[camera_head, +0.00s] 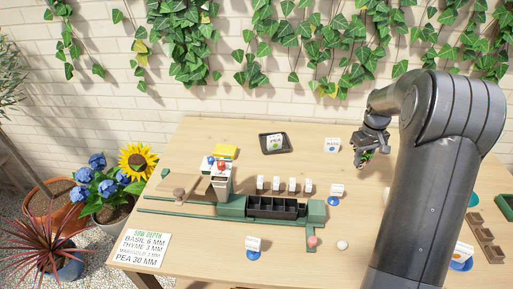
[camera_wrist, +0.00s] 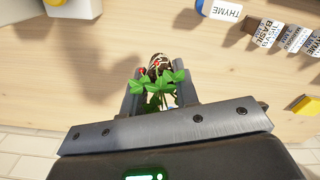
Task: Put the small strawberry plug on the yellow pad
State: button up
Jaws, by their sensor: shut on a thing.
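My gripper (camera_head: 366,153) is shut on the small strawberry plug (camera_wrist: 160,90), above the right back part of the table. The yellow pad (camera_head: 225,152) lies at the table's back left, well to the left of my gripper, partly behind a white box. A yellow patch at the wrist view's right edge (camera_wrist: 306,105) looks like the same pad.
A dark tray (camera_head: 273,149) with a white pea block and a white block (camera_head: 332,145) stand between my gripper and the pad. A green rail with a black cell tray (camera_head: 276,207) and several small labelled blocks fill the middle. The back strip of table is partly clear.

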jog(key=w+a+r, duration=0.1)
jog(key=w+a, duration=0.4)
jog(key=a, duration=0.3)
jog(key=w+a+r, duration=0.1)
jog(key=w+a, duration=0.4)
jog(key=a, duration=0.3)
send_over(232, 149)
jog(key=f, duration=0.3)
jog(key=d+f, duration=0.1)
jog(key=f, duration=0.1)
jog(key=shift+s+f, duration=0.1)
jog(key=shift+f, duration=0.15)
jog(key=shift+a+f, duration=0.2)
jog(key=shift+a, duration=0.25)
jog(key=shift+f, duration=2)
jog(key=shift+f, duration=0.1)
jog(key=o, duration=1)
jog(key=shift+c, duration=0.2)
